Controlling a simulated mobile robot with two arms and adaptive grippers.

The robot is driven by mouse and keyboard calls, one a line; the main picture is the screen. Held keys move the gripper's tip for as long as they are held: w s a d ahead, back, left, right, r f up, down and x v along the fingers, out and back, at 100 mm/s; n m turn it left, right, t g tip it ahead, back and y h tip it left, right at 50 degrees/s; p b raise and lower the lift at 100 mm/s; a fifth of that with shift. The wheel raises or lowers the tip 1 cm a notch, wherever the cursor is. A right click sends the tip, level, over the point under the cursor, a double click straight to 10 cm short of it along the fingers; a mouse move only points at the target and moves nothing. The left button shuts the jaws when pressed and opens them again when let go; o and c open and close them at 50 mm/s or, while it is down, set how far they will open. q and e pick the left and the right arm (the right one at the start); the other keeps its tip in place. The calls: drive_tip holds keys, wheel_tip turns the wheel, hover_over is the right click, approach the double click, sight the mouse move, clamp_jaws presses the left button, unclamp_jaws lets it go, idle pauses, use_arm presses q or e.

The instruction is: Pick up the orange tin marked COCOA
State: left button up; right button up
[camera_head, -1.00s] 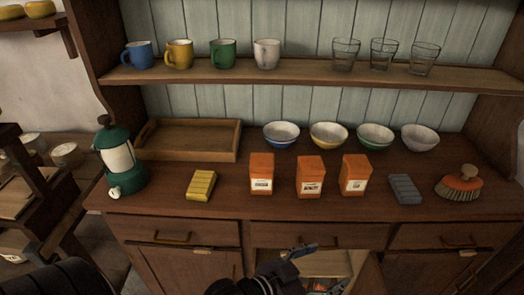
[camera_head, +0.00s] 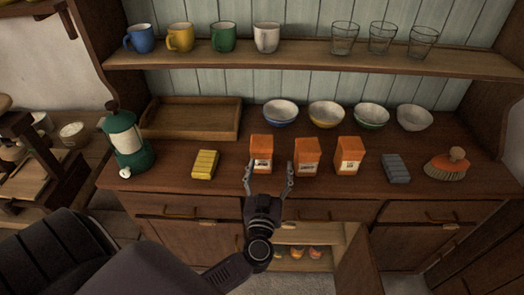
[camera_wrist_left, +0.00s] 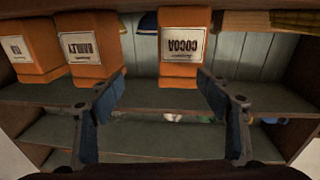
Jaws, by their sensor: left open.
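The orange COCOA tin (camera_head: 261,146) stands upright on the wooden counter, leftmost of three orange tins. In the left wrist view, which is upside down, its COCOA label is readable on the tin (camera_wrist_left: 180,74). My left gripper (camera_head: 269,171) is open and empty at the counter's front edge, just in front of this tin. Its fingers point towards the tins, and the COCOA tin lies ahead, nearer one finger than the middle of the gap (camera_wrist_left: 160,86). The tin does not appear to be between the fingers. My right gripper is not in view.
A second orange tin, marked BARLEY or similar (camera_head: 306,150), stands close to the right, with a third orange tin (camera_head: 349,152) beyond. A yellow block (camera_head: 205,164) lies to the left. Bowls (camera_head: 281,113) and a wooden tray (camera_head: 190,130) stand behind. A lower cupboard door (camera_head: 357,262) is open.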

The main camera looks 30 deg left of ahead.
sight(262, 159)
use_arm(q)
drive_tip(key=shift+s+a+f+n+g+y, duration=0.15)
drive_tip(key=shift+a+f+g+y, duration=0.15)
drive_tip(key=shift+a, duration=0.3)
drive_tip(key=shift+s+a+f+n+g+y, duration=0.1)
drive_tip(key=shift+a+f+n+g+y, duration=0.1)
drive_tip(key=shift+a+f+g, duration=0.3)
drive_tip(key=x, duration=0.3)
drive_tip(key=p+x, duration=0.1)
drive_tip(key=x, duration=0.2)
drive_tip(key=shift+w+a+r, duration=0.1)
drive_tip(key=shift+a+r, duration=0.05)
drive_tip(key=shift+a, duration=0.25)
drive_tip(key=shift+w+a, duration=0.25)
drive_tip(key=shift+w, duration=0.2)
drive_tip(key=c, duration=1.5)
drive_tip(key=shift+c, duration=0.4)
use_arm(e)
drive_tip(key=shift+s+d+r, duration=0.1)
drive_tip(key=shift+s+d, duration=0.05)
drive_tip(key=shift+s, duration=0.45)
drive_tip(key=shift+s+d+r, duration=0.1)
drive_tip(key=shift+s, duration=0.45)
use_arm(q)
drive_tip(key=shift+r, duration=0.15)
